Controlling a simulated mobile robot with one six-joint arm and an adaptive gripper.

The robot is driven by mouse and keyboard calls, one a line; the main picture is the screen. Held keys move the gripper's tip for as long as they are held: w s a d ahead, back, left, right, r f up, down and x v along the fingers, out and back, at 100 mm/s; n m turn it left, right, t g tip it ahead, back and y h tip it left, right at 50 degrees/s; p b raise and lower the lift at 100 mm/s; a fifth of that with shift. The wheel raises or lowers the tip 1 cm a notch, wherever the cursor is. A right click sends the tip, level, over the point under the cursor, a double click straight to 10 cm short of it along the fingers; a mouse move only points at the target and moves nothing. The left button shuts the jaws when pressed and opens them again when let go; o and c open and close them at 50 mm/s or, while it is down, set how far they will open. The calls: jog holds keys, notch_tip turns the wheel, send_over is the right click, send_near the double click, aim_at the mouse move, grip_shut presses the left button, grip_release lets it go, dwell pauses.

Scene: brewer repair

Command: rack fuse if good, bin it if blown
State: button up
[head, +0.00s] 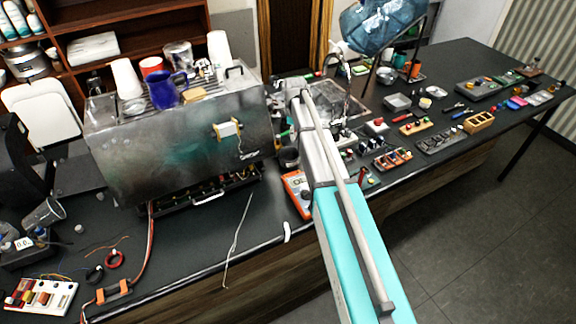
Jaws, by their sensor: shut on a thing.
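My arm reaches from the lower right toward the right end of the steel brewer (180,140). My gripper (281,125) is at its far end, small and partly hidden beside the brewer. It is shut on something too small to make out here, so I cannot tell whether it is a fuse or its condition. An orange rack with small upright parts (393,159) stands right of the arm; I cannot tell whether they are fuses. A dark round cup (289,157) stands left of the arm and may be a bin.
An orange meter (297,190) lies partly behind my arm. Cups and a blue jug (168,89) stand on the brewer. Small parts and trays (440,138) crowd the right counter. A white board (40,295) and cables lie at left. The front counter is mostly clear.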

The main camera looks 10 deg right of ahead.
jog(key=shift+f+b, duration=0.5)
jog(key=shift+f, duration=0.3)
jog(key=shift+f, duration=0.1)
jog(key=shift+f+b, duration=2.9)
jog(key=shift+b, duration=0.05)
jog(key=o, duration=0.9)
jog(key=shift+o, duration=0.2)
jog(key=shift+r, duration=0.1)
